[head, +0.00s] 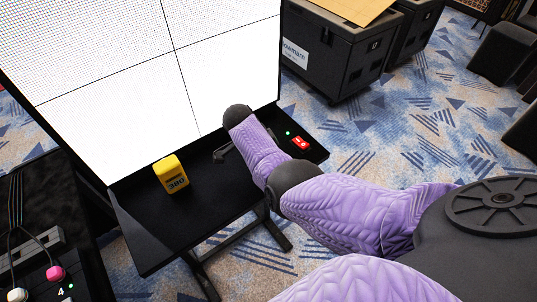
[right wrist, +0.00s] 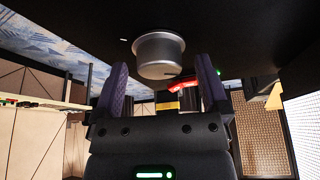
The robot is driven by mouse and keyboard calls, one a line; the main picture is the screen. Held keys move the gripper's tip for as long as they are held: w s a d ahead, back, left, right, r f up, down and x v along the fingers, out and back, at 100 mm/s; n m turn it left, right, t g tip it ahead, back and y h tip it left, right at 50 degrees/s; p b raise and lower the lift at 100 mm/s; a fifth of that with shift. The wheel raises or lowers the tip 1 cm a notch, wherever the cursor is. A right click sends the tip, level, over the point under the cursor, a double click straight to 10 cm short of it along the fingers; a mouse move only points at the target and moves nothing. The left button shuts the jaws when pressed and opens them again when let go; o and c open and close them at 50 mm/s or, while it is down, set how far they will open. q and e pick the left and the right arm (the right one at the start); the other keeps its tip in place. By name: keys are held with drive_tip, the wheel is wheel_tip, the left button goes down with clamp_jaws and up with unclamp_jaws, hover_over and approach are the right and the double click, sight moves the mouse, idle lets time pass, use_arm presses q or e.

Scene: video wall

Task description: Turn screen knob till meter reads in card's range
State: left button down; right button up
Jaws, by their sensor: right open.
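A silver round knob (right wrist: 158,52) shows in the right wrist view, on a dark surface. My right gripper (right wrist: 161,62) is open, with one finger on each side of the knob; I cannot tell whether they touch it. In the head view my right gripper (head: 224,154) is over the black shelf below the screen (head: 110,70), and my arm hides the knob. A small red display (head: 301,143) with pale marks, too small to read, sits right of it beside a green light. A yellow block (head: 172,176) with dark figures, perhaps 380, stands left. No range card is clearly readable.
The black shelf (head: 150,228) has bare room around the yellow block. A control box with a pink knob (head: 56,272) stands at lower left. A black case (head: 335,55) stands on the patterned carpet behind the shelf.

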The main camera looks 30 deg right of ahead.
drive_tip(key=shift+a+r, duration=0.15)
drive_tip(key=shift+r, duration=0.2)
drive_tip(key=p+v, duration=0.3)
drive_tip(key=v, duration=0.6)
